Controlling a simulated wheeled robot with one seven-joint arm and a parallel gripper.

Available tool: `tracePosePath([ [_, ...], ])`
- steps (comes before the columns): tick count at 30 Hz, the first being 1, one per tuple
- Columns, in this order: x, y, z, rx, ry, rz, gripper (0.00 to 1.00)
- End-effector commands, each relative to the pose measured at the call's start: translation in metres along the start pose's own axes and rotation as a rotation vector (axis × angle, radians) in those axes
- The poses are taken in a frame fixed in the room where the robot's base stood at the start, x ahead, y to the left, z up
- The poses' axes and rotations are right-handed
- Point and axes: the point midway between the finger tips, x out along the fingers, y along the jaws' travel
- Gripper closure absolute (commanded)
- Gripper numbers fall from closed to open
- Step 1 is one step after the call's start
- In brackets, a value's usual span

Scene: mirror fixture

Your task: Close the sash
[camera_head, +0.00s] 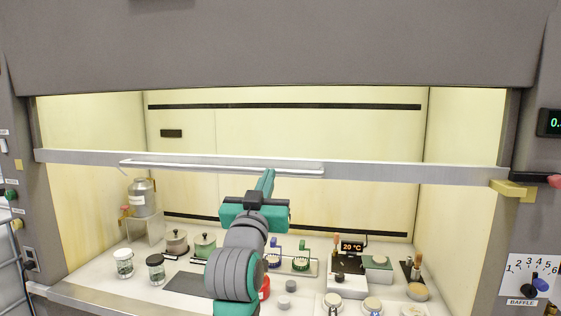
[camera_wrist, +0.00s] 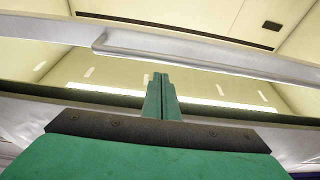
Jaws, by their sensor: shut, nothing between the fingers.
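The sash of a fume hood shows as a grey metal bottom rail (camera_head: 420,173) across the opening, partway down. A pale handle bar (camera_head: 225,166) runs along the left and middle of the rail. The handle bar also shows in the wrist view (camera_wrist: 200,58). My gripper (camera_head: 267,178) is shut and empty, with its green fingers pointing up just at or below the handle bar. In the wrist view my gripper (camera_wrist: 160,78) has its fingertips close under the handle bar; I cannot tell if they touch it.
Below the sash, the bench holds a metal can (camera_head: 142,197), lidded pots (camera_head: 204,245), jars (camera_head: 156,268), a heater with a 20 °C display (camera_head: 352,247) and several small dishes. A yellow block (camera_head: 513,190) sits at the rail's right end. A baffle dial (camera_head: 541,284) is at right.

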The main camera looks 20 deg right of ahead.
Motion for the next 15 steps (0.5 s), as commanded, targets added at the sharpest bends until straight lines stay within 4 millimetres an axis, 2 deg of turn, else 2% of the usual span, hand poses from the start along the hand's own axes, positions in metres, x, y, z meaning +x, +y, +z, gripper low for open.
tracePosePath([
  [1,0.003,0.004,-0.015,0.005,0.009,0.009,1.0],
  [5,0.007,0.011,-0.032,0.01,0.014,0.024,1.0],
  [10,0.017,0.013,-0.037,0.011,0.015,0.029,1.0],
  [15,0.042,0.014,-0.037,0.011,0.014,0.029,1.0],
])
